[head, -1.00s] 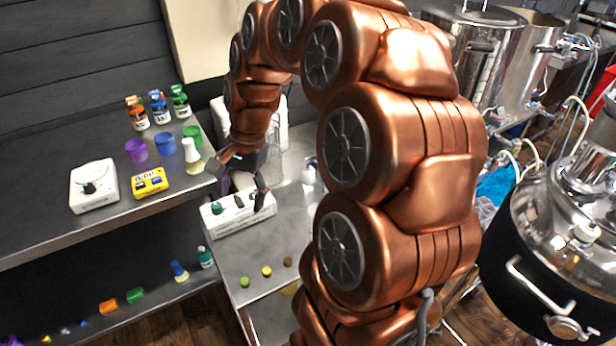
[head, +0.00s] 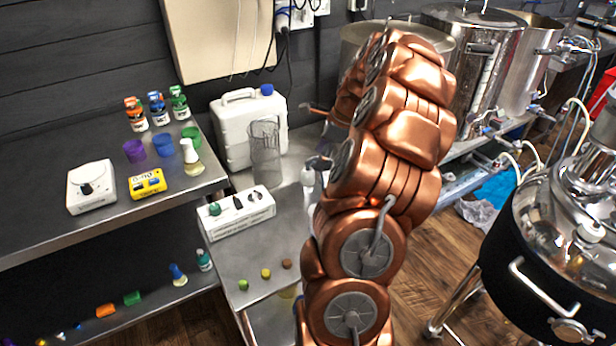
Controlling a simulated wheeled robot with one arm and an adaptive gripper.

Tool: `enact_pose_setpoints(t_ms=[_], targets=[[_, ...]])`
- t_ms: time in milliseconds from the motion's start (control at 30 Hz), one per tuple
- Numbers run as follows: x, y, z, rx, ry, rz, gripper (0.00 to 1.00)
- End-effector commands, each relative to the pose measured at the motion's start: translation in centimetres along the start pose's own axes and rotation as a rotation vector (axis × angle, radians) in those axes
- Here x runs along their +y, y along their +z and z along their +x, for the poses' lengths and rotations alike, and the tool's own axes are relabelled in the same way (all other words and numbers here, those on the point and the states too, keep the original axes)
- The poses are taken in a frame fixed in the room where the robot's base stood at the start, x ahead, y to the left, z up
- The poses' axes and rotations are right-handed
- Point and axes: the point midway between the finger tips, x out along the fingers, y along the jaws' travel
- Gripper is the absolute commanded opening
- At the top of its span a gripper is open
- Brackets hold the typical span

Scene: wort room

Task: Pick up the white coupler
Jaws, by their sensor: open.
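I cannot pick out the white coupler with certainty. A small white object (head: 308,177) stands on the steel table just left of my arm, too small and partly covered to identify. My gripper (head: 311,135) is partly hidden behind my copper arm. Its dark fingertips stick out to the left, one above the other, wide apart. No object shows between them. The gripper is above and near the small white object; whether it touches it cannot be told.
A white box (head: 240,222) with small green and black pieces on top stands on the steel table (head: 248,262). Behind are a wire cylinder (head: 266,155) and a white canister (head: 235,135). The left shelf holds a white device (head: 92,188), a yellow device (head: 148,184) and bottles. Steel kettles stand right.

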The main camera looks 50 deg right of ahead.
Motion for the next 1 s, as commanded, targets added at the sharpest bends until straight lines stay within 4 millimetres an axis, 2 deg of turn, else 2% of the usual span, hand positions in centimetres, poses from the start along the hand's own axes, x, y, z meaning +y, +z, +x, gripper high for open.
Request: enact_pose_setpoints(t_ms=[133, 367, 700, 933, 1000], targets=[[0.2, 0.1, 1.5, 0.000, 0.008, -0.001, 0.74], [0.1, 0.2, 2.9, 0.000, 0.005, -0.002, 0.74], [0.1, 0.3, 7.1, 0.001, 0.006, -0.003, 0.74], [0.0, 0.3, 7.3, 0.001, 0.002, -0.003, 0.74], [0.0, 0.3, 7.3, 0.001, 0.002, -0.003, 0.66]])
